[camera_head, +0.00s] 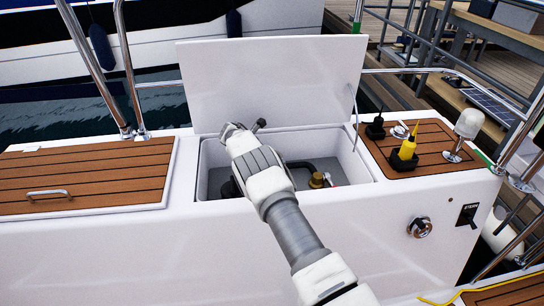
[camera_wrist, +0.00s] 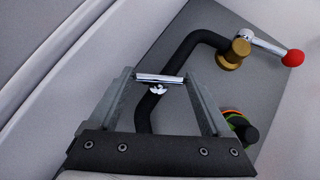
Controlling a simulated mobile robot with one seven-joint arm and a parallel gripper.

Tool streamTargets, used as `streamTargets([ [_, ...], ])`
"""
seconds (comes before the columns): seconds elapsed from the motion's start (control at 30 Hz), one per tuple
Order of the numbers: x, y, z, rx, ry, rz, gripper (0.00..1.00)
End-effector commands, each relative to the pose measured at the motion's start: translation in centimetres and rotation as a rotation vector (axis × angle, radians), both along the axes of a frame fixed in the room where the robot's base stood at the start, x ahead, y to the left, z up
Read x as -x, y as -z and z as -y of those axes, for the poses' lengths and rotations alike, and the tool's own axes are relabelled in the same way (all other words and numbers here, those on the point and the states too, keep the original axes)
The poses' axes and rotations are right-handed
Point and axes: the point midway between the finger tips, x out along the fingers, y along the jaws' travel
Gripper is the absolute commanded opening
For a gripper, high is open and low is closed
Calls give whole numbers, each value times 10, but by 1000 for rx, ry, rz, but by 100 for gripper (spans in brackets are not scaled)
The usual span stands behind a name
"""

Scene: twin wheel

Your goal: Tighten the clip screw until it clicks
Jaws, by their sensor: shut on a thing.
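In the wrist view, a bright metal bar with a small wing-shaped piece, seemingly the clip screw (camera_wrist: 158,79), lies across the black hose (camera_wrist: 180,57). My gripper (camera_wrist: 160,78) has one grey finger at each end of the bar and is shut on it. The clip's band around the hose is hard to make out. In the head view my arm reaches over the open locker (camera_head: 357,165). My fingers and the clip screw are hidden there behind the arm.
A brass valve (camera_wrist: 233,56) with a red-tipped lever (camera_wrist: 293,58) stands right of my fingers. A dark fitting with green and orange rings (camera_wrist: 240,126) is nearer. The raised white lid (camera_head: 275,80) stands behind my arm. A yellow tool (camera_head: 405,150) stands on the right teak panel.

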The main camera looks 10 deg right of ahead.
Motion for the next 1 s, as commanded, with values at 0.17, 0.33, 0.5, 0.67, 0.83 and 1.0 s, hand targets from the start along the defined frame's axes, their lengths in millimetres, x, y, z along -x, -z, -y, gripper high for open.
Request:
streamTargets([
  [0.17,0,0,0,1,7,0,27],
  [0.33,0,0,0,1,7,0,27],
  [0.5,0,0,1,2,6,0,90],
  [0.67,0,0,0,1,6,0,100],
  [0.83,0,-2,-1,1,6,0,100],
  [1.0,6,-17,-12,2,4,-1,100],
])
